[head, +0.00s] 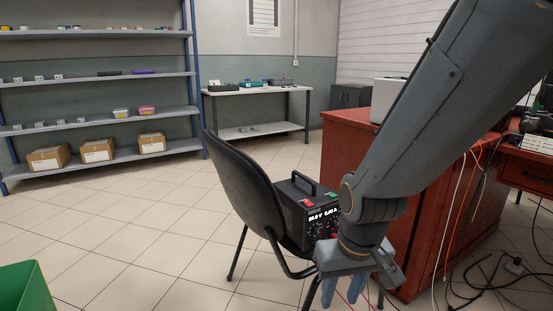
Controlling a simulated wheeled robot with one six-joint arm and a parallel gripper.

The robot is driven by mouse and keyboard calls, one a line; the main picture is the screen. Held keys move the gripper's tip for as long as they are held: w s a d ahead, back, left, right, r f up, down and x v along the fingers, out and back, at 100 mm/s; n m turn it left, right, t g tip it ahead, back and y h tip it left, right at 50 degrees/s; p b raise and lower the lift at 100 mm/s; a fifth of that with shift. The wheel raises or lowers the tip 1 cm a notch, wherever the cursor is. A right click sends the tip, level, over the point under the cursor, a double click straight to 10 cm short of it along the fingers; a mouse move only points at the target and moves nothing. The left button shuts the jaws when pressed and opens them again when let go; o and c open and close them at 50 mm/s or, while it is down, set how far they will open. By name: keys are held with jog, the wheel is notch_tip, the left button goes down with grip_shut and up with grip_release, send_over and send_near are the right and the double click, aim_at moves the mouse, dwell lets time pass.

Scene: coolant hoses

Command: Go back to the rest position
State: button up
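My gripper (342,291) hangs at the lower middle right of the head view, pointing down. Its two blue fingers are apart, and I see nothing held between them. My grey arm comes down from the upper right to it. The gripper shows in front of the red wooden desk (440,215) and just right of the black chair (240,180). Thin red leads show behind and below the fingers. The fingertips are near the bottom edge of the picture.
A black power supply box (306,205) with a lit display sits on the chair, close to my gripper. Loose cables (480,285) lie on the floor at right. A green bin (25,290) stands at lower left. The tiled floor at left is clear up to the shelves (100,118).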

jog(key=s+a+n+g, duration=0.2)
jog(key=s+a+n, duration=0.3)
jog(key=s+a, duration=0.85)
jog(key=w+d+r+m+p, duration=0.1)
jog(key=d+r+m+p, duration=0.2)
jog(key=d+r+p, duration=0.7)
jog(key=w+d+r+m+p, duration=0.1)
jog(key=d+r+m+p, duration=0.3)
jog(key=d+r+p, duration=0.6)
notch_tip(320, 180, up, 8)
jog(key=p, duration=0.8)
jog(key=shift+f, duration=0.15)
jog(key=shift+c, duration=0.4)
